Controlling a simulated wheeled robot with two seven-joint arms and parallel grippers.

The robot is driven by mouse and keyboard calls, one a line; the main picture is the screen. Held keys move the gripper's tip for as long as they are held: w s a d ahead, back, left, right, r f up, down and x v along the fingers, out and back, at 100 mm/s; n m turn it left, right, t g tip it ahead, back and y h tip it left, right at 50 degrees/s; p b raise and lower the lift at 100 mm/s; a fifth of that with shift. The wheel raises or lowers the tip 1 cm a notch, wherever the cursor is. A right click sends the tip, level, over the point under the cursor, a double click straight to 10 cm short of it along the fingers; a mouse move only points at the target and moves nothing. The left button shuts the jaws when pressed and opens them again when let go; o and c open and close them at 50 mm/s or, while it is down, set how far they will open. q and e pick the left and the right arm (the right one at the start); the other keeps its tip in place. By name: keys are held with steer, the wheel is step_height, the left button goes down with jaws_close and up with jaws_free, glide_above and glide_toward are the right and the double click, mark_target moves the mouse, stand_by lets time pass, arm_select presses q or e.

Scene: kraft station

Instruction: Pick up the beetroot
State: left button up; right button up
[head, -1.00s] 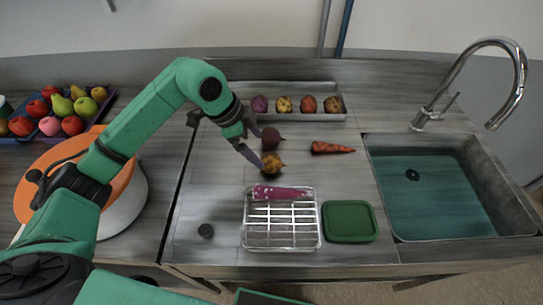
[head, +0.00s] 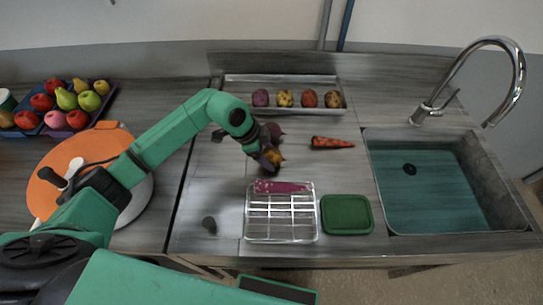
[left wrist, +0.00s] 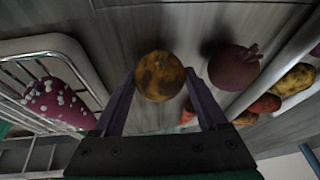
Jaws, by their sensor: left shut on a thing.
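A dark purple, round beetroot (head: 274,130) lies on the worktop just behind my left gripper, partly hidden by it. It also shows in the left wrist view (left wrist: 233,67), right of the fingers and apart from them. My left gripper (head: 270,160) is shut on a yellow-brown mottled round vegetable (head: 276,160). That vegetable sits between the two fingertips in the left wrist view (left wrist: 160,76). I cannot tell whether it still touches the worktop. My right gripper is not in view.
A wire rack (head: 281,226) with a pink spotted vegetable (head: 281,187) and a green container (head: 347,215) stand in front. A carrot (head: 332,142) lies right, before the sink (head: 430,185). A tray (head: 283,79) with several vegetables is behind.

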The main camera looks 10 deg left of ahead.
mark_target(268, 152)
arm_select(q)
steer(key=shift+r, duration=0.1)
step_height(268, 152, up, 20)
steer(key=b, duration=0.3)
steer(key=shift+b, duration=0.4)
